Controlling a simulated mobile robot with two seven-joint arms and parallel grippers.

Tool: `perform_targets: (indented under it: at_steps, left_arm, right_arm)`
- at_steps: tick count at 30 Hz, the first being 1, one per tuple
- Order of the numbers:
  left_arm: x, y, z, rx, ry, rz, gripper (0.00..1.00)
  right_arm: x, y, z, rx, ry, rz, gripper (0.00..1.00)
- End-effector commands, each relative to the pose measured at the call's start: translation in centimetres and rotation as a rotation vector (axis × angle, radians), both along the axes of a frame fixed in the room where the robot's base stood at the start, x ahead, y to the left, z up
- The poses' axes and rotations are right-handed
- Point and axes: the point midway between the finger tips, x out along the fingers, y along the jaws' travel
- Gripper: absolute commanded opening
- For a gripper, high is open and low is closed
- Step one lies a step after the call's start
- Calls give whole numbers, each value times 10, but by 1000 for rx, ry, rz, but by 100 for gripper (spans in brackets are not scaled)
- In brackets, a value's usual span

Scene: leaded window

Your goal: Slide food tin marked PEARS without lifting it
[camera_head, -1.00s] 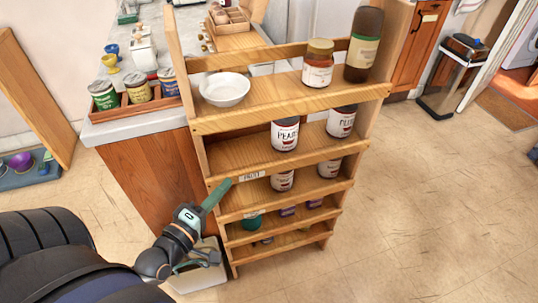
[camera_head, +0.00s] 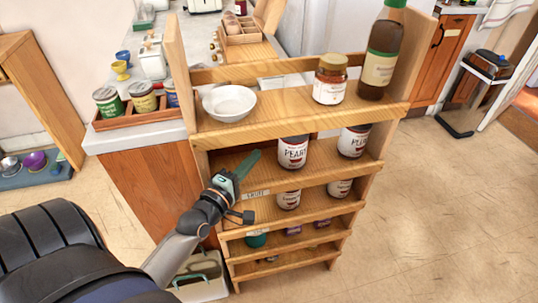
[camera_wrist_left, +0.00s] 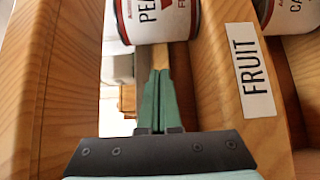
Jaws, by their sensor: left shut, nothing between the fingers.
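The PEARS tin (camera_head: 292,152), white with a dark red band, stands upright on the second shelf of the wooden rack. Its lower part also shows at the top of the left wrist view (camera_wrist_left: 158,18). My left gripper (camera_head: 256,154) is at that shelf's level, to the left of the tin. Its green fingers (camera_wrist_left: 160,76) are shut together with nothing between them. They point toward the tin, with a small gap visible between tips and tin. My right gripper is in neither view.
A PLUMS tin (camera_head: 353,141) stands right of the pears. More tins (camera_head: 288,199) stand on the shelf below. Above are a white bowl (camera_head: 229,102), a jar (camera_head: 330,79) and a bottle (camera_head: 383,55). A FRUIT label (camera_wrist_left: 250,70) marks the shelf edge.

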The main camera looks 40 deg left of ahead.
Motion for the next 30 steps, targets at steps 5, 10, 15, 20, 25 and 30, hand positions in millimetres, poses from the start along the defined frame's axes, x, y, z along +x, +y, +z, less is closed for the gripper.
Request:
perform_targets:
  at_steps: [5, 10, 15, 20, 25, 30]
  left_arm:
    - [23, -15, 1, -3, 0, 0, 0]
    - [33, -24, 0, -1, 1, 1, 0]
    - [35, -26, 0, 2, 2, 0, 0]
    - [35, -26, 0, 2, 2, 0, 0]
    - [41, -31, 2, -1, 1, 1, 0]
    - [69, -55, 5, -5, -1, 0, 0]
  right_arm:
    - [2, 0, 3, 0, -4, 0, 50]
    - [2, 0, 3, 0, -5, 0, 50]
    - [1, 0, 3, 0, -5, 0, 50]
    - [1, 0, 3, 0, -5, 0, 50]
    - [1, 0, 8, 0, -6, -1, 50]
    - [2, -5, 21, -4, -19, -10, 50]
